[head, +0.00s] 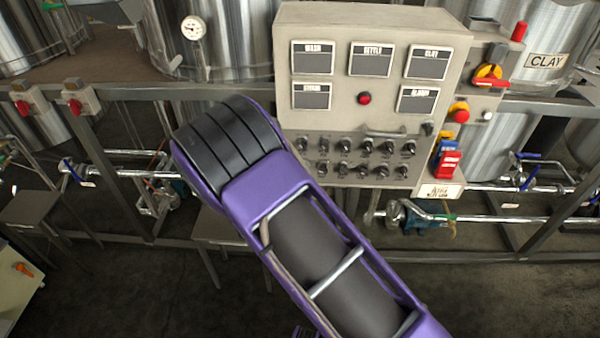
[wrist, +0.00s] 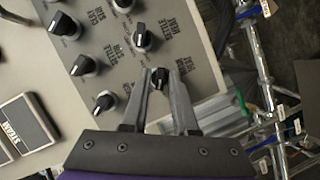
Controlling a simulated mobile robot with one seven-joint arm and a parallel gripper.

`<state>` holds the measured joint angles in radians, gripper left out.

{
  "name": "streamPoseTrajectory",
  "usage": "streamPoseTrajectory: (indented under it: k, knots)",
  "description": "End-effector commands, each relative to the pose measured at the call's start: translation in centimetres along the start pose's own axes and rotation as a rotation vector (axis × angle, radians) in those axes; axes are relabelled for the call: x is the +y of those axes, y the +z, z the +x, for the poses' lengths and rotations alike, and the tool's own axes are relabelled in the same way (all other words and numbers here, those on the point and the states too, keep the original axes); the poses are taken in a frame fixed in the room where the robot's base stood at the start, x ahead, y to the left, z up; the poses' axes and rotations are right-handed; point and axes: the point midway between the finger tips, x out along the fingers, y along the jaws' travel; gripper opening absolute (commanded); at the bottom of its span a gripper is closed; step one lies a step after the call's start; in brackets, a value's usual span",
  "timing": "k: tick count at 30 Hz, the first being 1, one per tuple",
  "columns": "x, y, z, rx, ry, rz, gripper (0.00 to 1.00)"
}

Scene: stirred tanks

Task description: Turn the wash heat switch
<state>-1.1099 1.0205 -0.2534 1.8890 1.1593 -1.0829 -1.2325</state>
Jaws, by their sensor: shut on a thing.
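The grey control panel (head: 376,110) stands in the middle of the head view, with two rows of small black switch knobs along its lower part. Their labels are too small to read there. In the wrist view, my gripper (wrist: 161,80) is shut on a black switch knob (wrist: 158,76), with one finger on each side of it. The printing beside this knob is blurred and tilted, so I cannot confirm that it is the wash heat switch. In the head view, my purple and black arm hides the gripper and the left end of the knob rows.
Neighbouring knobs (wrist: 142,38) sit close to the fingers. A display plate (wrist: 24,122) lies at the wrist view's lower left. A red emergency button (head: 459,112) and a red-handled switch (head: 489,75) sit right of the panel. Pipes (head: 470,217) and steel tanks surround it.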

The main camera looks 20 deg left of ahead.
Motion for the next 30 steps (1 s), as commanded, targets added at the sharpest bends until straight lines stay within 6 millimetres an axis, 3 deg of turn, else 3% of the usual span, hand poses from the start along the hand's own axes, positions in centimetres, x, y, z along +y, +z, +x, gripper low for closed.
streamPoseTrajectory:
  k: [1, 2, 4, 17, 20, 30]
  knots:
    - [0.2, -0.2, 0.1, 0.004, 0.004, 0.002, 0.0]
    - [0.2, -0.2, 0.1, 0.004, 0.004, 0.002, 0.29]
    - [0.2, -0.2, 0.1, 0.003, 0.004, 0.003, 0.42]
    - [0.0, -0.1, -0.9, 0.002, 0.0, 0.001, 0.42]
    - [0.0, -0.1, -2.6, 0.003, -0.001, 0.001, 0.42]
    - [0.0, -0.2, -10.9, 0.004, -0.002, 0.002, 0.42]
